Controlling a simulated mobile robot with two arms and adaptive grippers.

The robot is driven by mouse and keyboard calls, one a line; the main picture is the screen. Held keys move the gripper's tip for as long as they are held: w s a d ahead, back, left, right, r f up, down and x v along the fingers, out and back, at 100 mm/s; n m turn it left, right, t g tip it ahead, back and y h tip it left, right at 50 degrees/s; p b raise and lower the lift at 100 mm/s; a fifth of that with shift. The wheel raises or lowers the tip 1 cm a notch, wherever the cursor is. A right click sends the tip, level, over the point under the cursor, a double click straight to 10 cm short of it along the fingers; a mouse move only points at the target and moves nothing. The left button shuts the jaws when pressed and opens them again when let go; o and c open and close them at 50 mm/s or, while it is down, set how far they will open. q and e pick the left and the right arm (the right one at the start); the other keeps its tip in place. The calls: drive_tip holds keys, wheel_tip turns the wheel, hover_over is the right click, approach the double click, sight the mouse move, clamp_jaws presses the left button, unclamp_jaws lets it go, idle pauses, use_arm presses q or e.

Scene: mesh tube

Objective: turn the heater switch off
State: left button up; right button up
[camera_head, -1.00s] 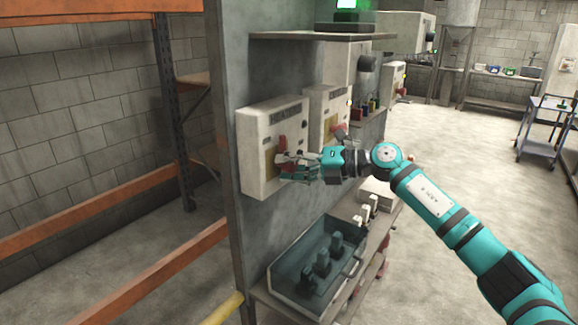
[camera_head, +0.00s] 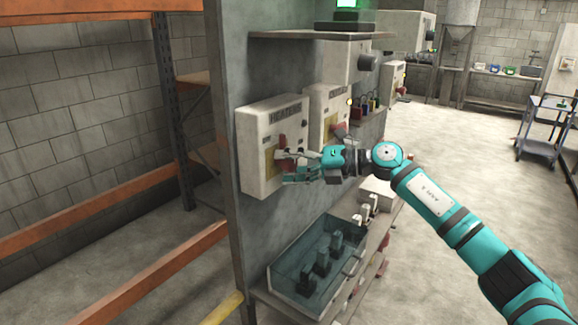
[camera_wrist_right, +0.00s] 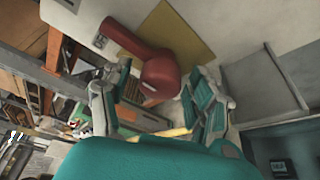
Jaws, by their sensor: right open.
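The heater box (camera_head: 272,113) is a pale cabinet with a dark "HEATER" label and a yellow plate, mounted on the grey panel. Its red switch handle (camera_head: 282,142) shows on the front, partly covered by my right gripper. In the right wrist view, the red handle (camera_wrist_right: 158,72) slants down from its pivot across the yellow plate, and its thick end lies between the spread fingers. My right gripper (camera_head: 290,166) is open at the front of the box, and its fingers also show in the wrist view (camera_wrist_right: 158,100). I cannot tell whether a finger touches the handle. My left gripper is out of view.
A second similar box (camera_head: 328,107) with a red handle stands just right of the heater box. Below is a shelf with a clear-sided bin (camera_head: 315,262). A shelf with a green lamp (camera_head: 347,5) juts out above. Open floor lies to the right.

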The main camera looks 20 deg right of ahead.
drive_tip(key=v, duration=1.2)
drive_tip(key=shift+a+f, duration=0.1)
